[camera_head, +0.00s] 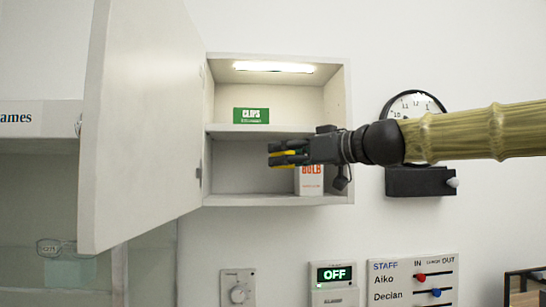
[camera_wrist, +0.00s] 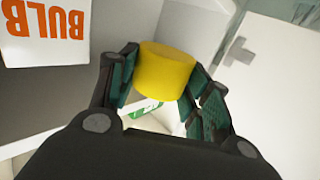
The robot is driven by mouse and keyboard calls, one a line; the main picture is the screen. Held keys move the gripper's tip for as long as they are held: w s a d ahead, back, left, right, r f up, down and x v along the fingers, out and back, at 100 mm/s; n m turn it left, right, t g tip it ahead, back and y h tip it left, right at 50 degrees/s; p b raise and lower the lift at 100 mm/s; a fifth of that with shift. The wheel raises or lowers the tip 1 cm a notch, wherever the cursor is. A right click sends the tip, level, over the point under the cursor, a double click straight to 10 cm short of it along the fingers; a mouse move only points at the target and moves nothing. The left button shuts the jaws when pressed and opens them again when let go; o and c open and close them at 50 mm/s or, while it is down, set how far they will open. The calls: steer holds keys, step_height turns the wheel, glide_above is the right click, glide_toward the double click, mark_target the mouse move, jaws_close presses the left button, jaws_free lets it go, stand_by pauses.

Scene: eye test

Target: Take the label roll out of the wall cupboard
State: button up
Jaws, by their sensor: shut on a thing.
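The wall cupboard (camera_head: 346,100) is open, its white door (camera_head: 140,120) swung out to the left. My gripper (camera_head: 272,153) reaches in from the right, at the opening of the lower compartment, just below the shelf edge. It is shut on a yellow round thing (camera_head: 290,153), which looks like the label roll. In the wrist view this is a plain yellow cylinder (camera_wrist: 166,72) between both dark green finger pads (camera_wrist: 158,88). Its far side is hidden, and I cannot tell whether it touches anything else.
A white box marked BULB (camera_head: 311,182) stands in the lower compartment behind my gripper; it also shows in the wrist view (camera_wrist: 45,30). A green CLIPS card (camera_head: 251,116) is at the middle shelf. The lower compartment's left part looks clear. A clock (camera_head: 413,104) hangs on the right.

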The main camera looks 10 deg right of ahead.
steer(key=p+v, duration=0.7)
steer(key=p, duration=0.2)
steer(key=shift+w+d, duration=0.25)
steer(key=shift+d, duration=0.05)
